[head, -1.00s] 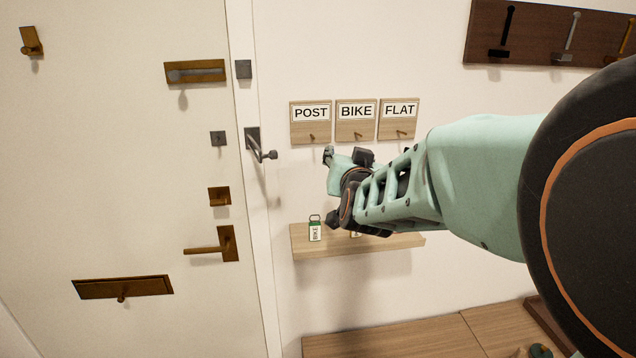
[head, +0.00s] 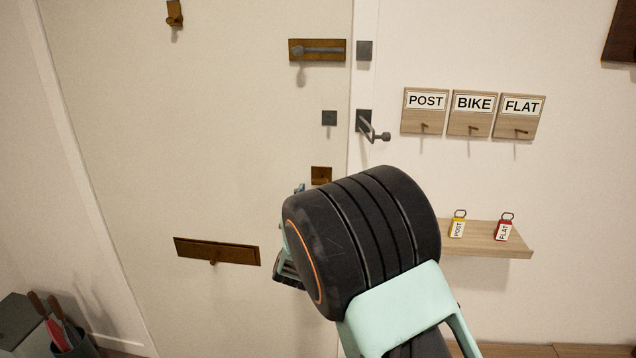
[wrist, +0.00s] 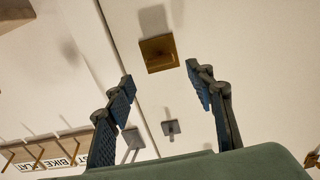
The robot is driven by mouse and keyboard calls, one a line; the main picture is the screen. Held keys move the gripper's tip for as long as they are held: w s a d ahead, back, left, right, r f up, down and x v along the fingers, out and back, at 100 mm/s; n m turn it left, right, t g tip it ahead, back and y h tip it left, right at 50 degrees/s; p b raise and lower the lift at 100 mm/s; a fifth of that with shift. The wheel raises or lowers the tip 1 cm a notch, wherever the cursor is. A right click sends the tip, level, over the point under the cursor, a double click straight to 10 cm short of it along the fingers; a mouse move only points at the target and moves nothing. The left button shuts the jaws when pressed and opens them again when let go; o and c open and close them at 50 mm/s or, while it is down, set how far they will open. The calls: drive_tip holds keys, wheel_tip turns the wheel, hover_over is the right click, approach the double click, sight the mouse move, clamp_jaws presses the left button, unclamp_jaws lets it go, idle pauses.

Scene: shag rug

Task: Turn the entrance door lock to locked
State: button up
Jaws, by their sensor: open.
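A square brass lock plate (head: 321,175) sits on the white door (head: 200,130), low near its right edge. It also shows in the wrist view (wrist: 158,53), upside down, with a small turn piece on it whose angle I cannot make out. My gripper (wrist: 160,78) is open and empty. In the wrist view the plate appears between and just beyond its two fingertips, with no contact visible. In the head view my wrist hides most of the gripper. A smaller grey plate (head: 329,118) is above the brass one; it also shows in the wrist view (wrist: 170,127).
A slide bolt (head: 317,50) is higher on the door, a swing guard (head: 370,126) on the frame. A letter flap (head: 217,251) is low left. Key boards (head: 474,113) and a shelf (head: 515,238) with yellow and red tags are right. My arm hides the door handle.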

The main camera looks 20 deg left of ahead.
sight(320, 182)
drive_tip(key=shift+p+x, duration=0.35)
drive_tip(key=shift+x, duration=2.6)
drive_tip(key=shift+c, duration=0.6)
drive_tip(key=c, duration=1)
